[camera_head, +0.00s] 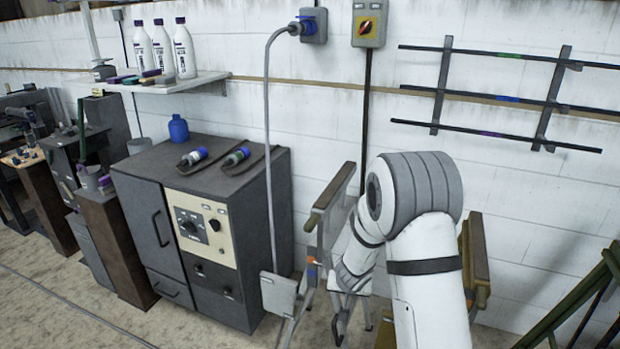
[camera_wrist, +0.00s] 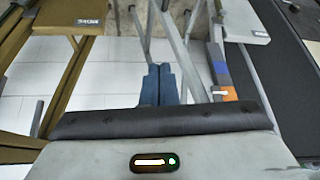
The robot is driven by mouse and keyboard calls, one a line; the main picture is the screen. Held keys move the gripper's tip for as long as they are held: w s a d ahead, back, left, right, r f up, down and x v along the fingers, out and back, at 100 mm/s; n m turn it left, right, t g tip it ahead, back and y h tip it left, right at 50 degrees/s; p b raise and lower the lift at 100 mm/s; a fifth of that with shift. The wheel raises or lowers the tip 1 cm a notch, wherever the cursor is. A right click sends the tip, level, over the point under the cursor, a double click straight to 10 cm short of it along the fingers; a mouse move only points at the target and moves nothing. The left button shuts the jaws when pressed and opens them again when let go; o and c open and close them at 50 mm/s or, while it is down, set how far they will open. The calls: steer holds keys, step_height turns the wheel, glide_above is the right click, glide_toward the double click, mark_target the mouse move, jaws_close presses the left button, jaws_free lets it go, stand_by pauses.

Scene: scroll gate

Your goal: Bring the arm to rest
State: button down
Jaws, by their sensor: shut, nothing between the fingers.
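My arm (camera_head: 425,235) is white with grey and dark bands. It rises from the lower right of the head view, bends at a large grey joint and reaches down and away towards the wall. In the wrist view my gripper (camera_wrist: 159,70) shows as two blue-grey fingers side by side, shut with nothing between them. The gripper's body with a small lit panel fills the bottom of that view. In the head view the gripper end is low among stand legs and hard to make out. I cannot tell whether it touches them.
Wooden-topped stands (camera_head: 332,195) (camera_head: 478,262) flank the arm closely. A grey cabinet (camera_head: 150,225) with plugs and a blue bottle (camera_head: 178,128) stands left. A wall rack of bars (camera_head: 500,100) hangs upper right. A green frame (camera_head: 580,305) stands lower right.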

steer(key=s+a+r+n+y+p, duration=0.15)
steer(key=s+r, duration=0.35)
steer(key=r, duration=0.5)
steer(key=s+a+r+n+y+p, duration=0.1)
steer(key=s+r+y, duration=0.1)
steer(key=s+r, duration=0.5)
steer(key=s+d+r+g+h+p, duration=0.1)
steer(key=s+d+r, duration=0.2)
steer(key=s+r, duration=0.3)
steer(key=s+d+r+g+h+p, duration=0.2)
steer(key=s+d+r, duration=0.2)
steer(key=s, duration=0.9)
steer(key=shift+w+v, duration=0.3)
steer(key=shift+v, duration=0.85)
steer(key=shift+r, duration=0.1)
